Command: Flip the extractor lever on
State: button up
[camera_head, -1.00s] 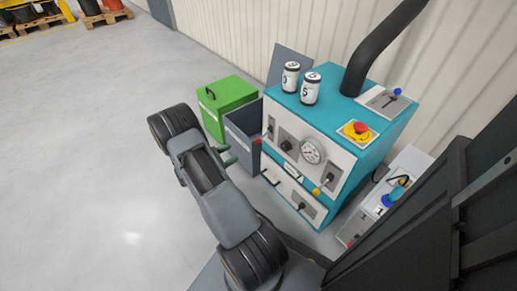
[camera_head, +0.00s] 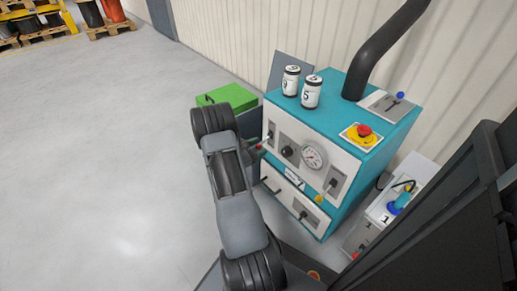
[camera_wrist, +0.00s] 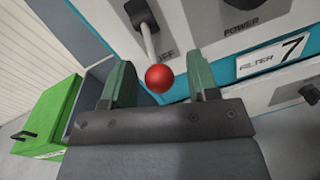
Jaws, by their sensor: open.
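The teal machine (camera_head: 330,118) carries several levers. A red-balled lever (camera_head: 259,146) is at the left of its front panel, a yellow-tipped lever (camera_head: 320,197) at the right, and a blue-knobbed lever (camera_head: 399,96) on top beside the black duct. No readable label shows which one is the extractor lever. In the wrist view the red ball (camera_wrist: 158,78) hangs on its pale shaft between the green fingers of my gripper (camera_wrist: 160,90); whether they touch it, I cannot tell. The gripper is open. In the head view my arm partly hides the gripper.
A green bin (camera_head: 230,97) stands left of the machine. A red emergency button (camera_head: 364,131) and two white cans (camera_head: 311,92) are on its top. A gauge (camera_head: 313,157) is on the front. A small unit (camera_head: 385,212) stands at the right. The floor at left is clear.

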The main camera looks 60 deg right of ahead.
jog(key=shift+d, duration=0.1)
grip_shut()
dwell(0.6)
